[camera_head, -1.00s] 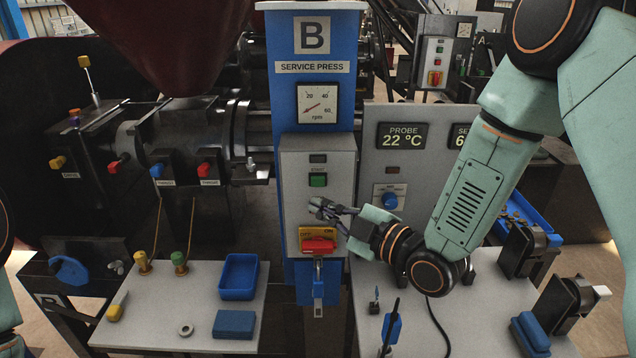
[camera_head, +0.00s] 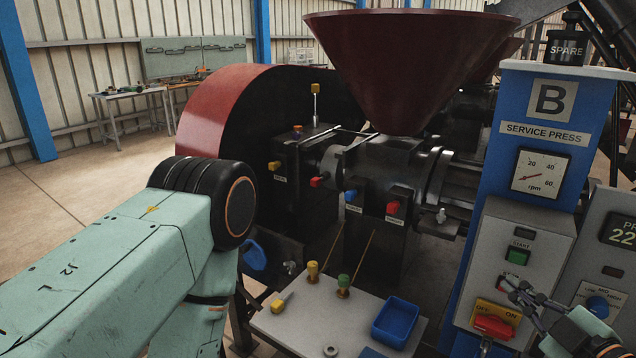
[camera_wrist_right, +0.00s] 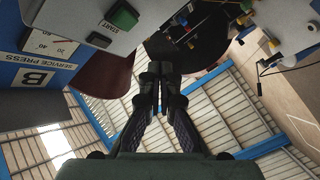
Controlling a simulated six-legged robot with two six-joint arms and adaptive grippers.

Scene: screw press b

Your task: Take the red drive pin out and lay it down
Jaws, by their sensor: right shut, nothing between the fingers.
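Two red-headed pins show on the black machine in the head view: one on the left side (camera_head: 316,181) and one on the front block (camera_head: 392,207) beside a blue one. I cannot read their labels, so I cannot tell which is the drive pin. Both sit in the machine. My right gripper (camera_head: 519,289) is shut and empty in front of the service press panel, to the right of the pins and apart from them. Its closed fingers (camera_wrist_right: 158,85) show in the right wrist view. My left arm covers the lower left of the head view; its gripper is out of view.
A pale worktop (camera_head: 292,320) holds a blue tray (camera_head: 396,322), a yellow-handled tool (camera_head: 282,302), a ring (camera_head: 331,351) and two rods with yellow and green ends. A red switch (camera_head: 493,326) is close to my right gripper. A dark red hopper (camera_head: 405,60) overhangs the machine.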

